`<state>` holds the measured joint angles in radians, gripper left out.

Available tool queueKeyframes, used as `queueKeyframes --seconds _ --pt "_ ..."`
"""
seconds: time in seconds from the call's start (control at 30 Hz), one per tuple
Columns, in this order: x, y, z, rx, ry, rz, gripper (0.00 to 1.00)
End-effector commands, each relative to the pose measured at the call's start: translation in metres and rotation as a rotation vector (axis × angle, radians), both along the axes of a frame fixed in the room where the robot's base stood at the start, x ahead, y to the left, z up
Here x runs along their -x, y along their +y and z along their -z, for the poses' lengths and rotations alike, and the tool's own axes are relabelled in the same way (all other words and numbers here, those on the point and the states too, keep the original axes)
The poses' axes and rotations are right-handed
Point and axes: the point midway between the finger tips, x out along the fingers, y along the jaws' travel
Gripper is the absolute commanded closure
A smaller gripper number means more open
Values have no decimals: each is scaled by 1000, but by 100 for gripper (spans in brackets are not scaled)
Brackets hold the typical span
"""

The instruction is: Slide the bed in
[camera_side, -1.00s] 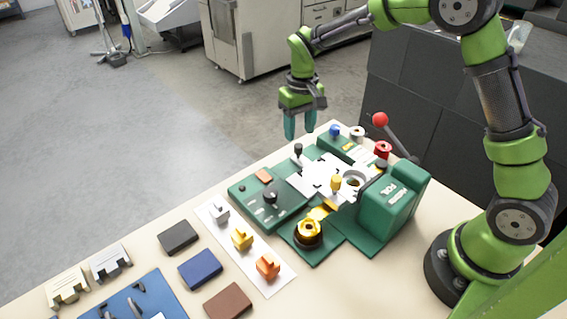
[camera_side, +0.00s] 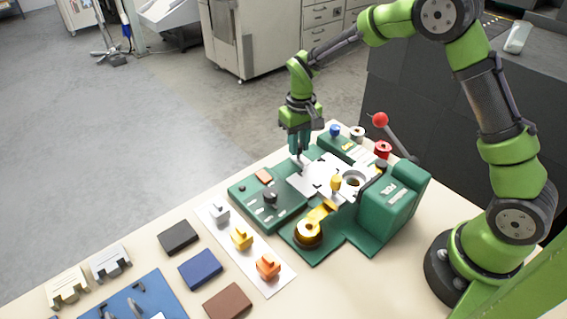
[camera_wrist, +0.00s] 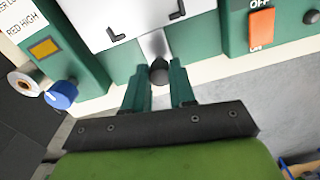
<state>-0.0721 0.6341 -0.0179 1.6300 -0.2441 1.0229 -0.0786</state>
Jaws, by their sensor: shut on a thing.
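The bed (camera_side: 313,182) is a pale, flat plate on the green machine (camera_side: 395,207); in the wrist view the white bed (camera_wrist: 120,18) has black corner marks. A light arm runs from its near edge to a dark knob (camera_wrist: 159,73). My gripper (camera_side: 299,150) points down over the outer end of the bed. In the wrist view my gripper (camera_wrist: 159,88) has its two teal fingers on either side of the knob, shut on it. In the side view the fingers mostly hide the knob.
A red-balled lever (camera_side: 380,119) rises at the machine's back. A blue knob (camera_side: 335,130) and a control panel (camera_side: 268,200) flank the bed. A gold round part (camera_side: 309,232) sits in front. Coloured blocks (camera_side: 200,268) lie at the left.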

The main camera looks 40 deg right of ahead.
Motion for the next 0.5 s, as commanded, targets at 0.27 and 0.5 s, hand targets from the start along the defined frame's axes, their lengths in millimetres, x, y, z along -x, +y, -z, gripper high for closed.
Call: queueKeyframes --seconds 0.27,0.5 --pt "0 0 0 0 -1 0 100" --pt "28 0 -2 0 -1 0 100"
